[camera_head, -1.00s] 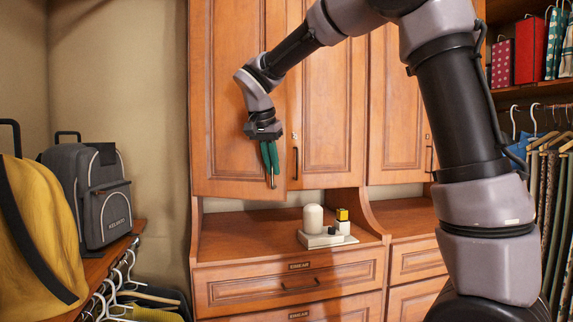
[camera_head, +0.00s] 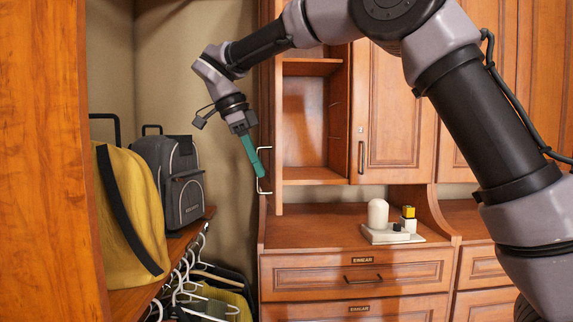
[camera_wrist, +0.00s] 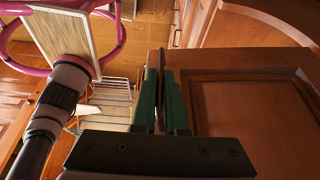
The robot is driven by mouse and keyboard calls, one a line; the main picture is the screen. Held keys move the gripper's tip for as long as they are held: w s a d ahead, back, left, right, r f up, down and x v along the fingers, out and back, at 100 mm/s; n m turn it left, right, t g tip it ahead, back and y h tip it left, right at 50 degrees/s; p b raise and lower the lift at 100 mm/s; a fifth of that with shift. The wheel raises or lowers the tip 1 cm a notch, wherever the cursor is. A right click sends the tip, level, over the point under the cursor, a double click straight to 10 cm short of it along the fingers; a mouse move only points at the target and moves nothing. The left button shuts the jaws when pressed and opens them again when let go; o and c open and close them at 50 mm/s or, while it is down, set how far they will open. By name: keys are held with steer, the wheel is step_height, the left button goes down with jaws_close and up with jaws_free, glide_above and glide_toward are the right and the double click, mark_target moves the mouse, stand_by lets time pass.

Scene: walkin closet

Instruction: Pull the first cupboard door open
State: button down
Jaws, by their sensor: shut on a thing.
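The first cupboard door (camera_head: 278,120) is wooden and stands swung out, nearly edge-on in the head view. Its metal handle (camera_head: 265,187) is on the left face of the door. My gripper (camera_head: 260,168) has green fingers, shut on the handle. In the wrist view, the fingers (camera_wrist: 161,105) are close together beside the raised door panel (camera_wrist: 250,110); the handle between them is hard to make out. The cupboard's inside (camera_head: 308,120) is exposed, with an empty shelf (camera_head: 312,67).
The neighbouring door (camera_head: 395,120) is closed. A white item with a small yellow-topped box (camera_head: 408,218) sits on the counter below. Backpacks (camera_head: 170,180) and hangers are at left. A wooden panel (camera_head: 45,150) fills the near left edge.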

steer(key=a, duration=0.6)
steer(key=shift+s+a, duration=0.25)
steer(key=shift+a, duration=0.05)
steer(key=c, duration=1)
jaws_free()
steer(key=shift+o, duration=0.2)
steer(key=shift+r, duration=0.1)
steer(key=v, duration=0.7)
steer(key=shift+r, duration=0.15)
steer(key=shift+a, duration=0.15)
